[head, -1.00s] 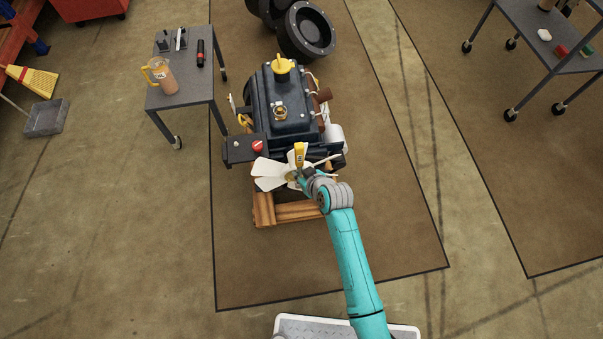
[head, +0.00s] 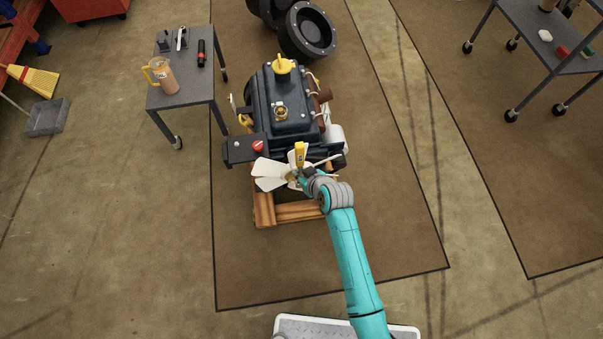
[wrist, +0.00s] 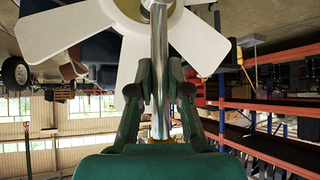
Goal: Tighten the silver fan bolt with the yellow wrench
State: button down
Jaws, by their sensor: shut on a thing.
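The white fan (head: 270,183) is on the front of the dark engine (head: 285,105). It also shows at the top of the wrist view (wrist: 70,33). My gripper (head: 304,177) is at the fan's hub. In the wrist view my gripper (wrist: 159,88) has its green fingers closed on the silver shaft of the wrench (wrist: 160,50). The shaft runs up to the fan's centre at the top edge. The wrench's yellow part (head: 299,154) stands up beside the fan in the head view. The silver fan bolt cannot be made out; the wrench head and my gripper cover the hub.
The engine rests on a wooden pallet frame (head: 290,212) on a brown floor mat (head: 380,240). A grey table (head: 185,97) with a jug (head: 161,76) stands at the left. A cart (head: 550,40) stands at the upper right. The mat right of the engine is clear.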

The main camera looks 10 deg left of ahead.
jog(key=shift+w+a, duration=0.2)
jog(key=shift+w, duration=0.45)
jog(key=c, duration=1.7)
grip_release()
jog(key=shift+c, duration=0.2)
grip_shut()
jog(key=shift+d, duration=0.1)
jog(key=shift+w+d+m+y, duration=0.3)
jog(key=shift+d+y, duration=0.1)
jog(key=shift+y, duration=0.1)
jog(key=shift+w+d+m+y, duration=0.25)
jog(key=shift+d+m+y, duration=0.05)
jog(key=shift+d+y, duration=0.25)
